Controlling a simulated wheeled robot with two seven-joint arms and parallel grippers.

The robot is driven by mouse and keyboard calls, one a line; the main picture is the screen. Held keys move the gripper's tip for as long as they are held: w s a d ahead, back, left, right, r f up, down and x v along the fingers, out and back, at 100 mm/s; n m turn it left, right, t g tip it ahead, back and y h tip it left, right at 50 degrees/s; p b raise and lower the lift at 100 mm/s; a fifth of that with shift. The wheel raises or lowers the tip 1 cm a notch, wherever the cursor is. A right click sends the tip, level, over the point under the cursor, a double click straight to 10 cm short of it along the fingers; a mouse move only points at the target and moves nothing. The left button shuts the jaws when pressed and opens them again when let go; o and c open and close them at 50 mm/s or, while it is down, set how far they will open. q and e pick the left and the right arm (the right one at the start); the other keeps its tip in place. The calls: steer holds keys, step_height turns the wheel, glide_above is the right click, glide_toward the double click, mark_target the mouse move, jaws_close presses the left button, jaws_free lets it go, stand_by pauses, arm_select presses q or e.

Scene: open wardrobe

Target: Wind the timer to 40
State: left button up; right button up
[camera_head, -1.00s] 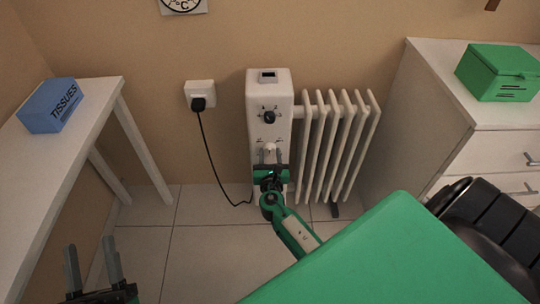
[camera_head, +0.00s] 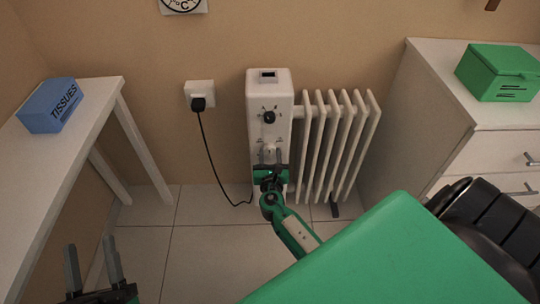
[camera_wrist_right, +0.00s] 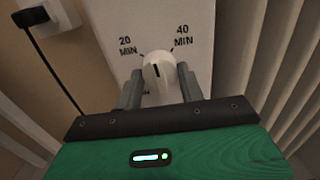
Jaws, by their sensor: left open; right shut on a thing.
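The timer is a white knob (camera_wrist_right: 160,72) on the front of the white heater (camera_head: 284,88). In the right wrist view its black mark points roughly up, between the printed 20 MIN (camera_wrist_right: 127,46) and 40 MIN (camera_wrist_right: 183,36). My right gripper (camera_head: 269,156) is shut on the timer knob, with one finger on each side of it. My left gripper (camera_head: 90,245) is open and empty at the lower left of the head view, away from the heater. The lower part of the knob's dial is hidden by the right gripper.
A black knob (camera_head: 269,117) sits above the timer. A wall socket with a black plug (camera_head: 198,103) and cord is left of the heater. A table (camera_head: 95,98) with a tissue box (camera_head: 50,105) stands left. A green box (camera_head: 499,74) sits on the drawer unit (camera_head: 440,80) at right.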

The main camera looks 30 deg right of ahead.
stand_by(0.4)
steer(key=o, duration=1)
steer(key=shift+c, duration=0.2)
steer(key=shift+s+a, duration=0.2)
steer(key=shift+s, duration=0.15)
arm_select(q)
step_height(320, 180, down, 6)
steer(key=d+g+p, duration=0.1)
steer(key=d+g, duration=0.1)
steer(key=g, duration=0.2)
steer(key=shift+s+y, duration=0.15)
steer(key=shift+y, duration=0.15)
arm_select(e)
steer(key=v, duration=1.3)
arm_select(q)
steer(key=shift+f, duration=0.1)
